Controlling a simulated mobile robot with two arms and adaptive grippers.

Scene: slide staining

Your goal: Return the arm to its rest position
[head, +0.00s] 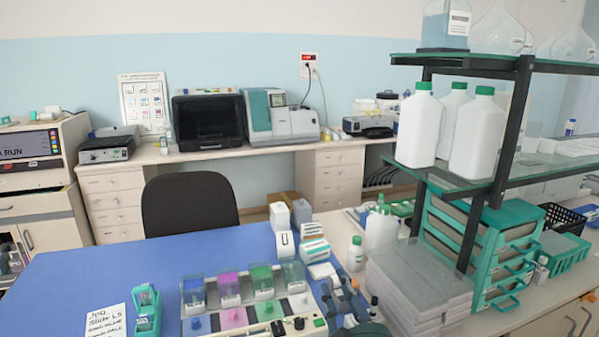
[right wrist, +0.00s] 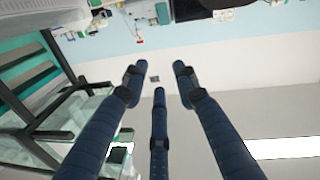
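My right gripper (head: 345,298) shows at the bottom of the head view, over the right edge of the blue table, beside the staining station (head: 245,312). In the right wrist view its three dark blue fingers (right wrist: 157,82) are spread apart with nothing between them, so it is open and empty. The wrist view is turned over, with the ceiling low in the picture. My left gripper is not in the head view. The staining station holds several jars with blue, pink and green contents, with coloured knobs in front.
The blue table (head: 120,265) has free room at left. A green slide holder (head: 146,308) and a note (head: 106,322) lie near its front. Right of the gripper are stacked clear boxes (head: 415,290) and a dark-framed shelf (head: 497,160) with white bottles (head: 418,128). A black chair (head: 190,200) stands behind.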

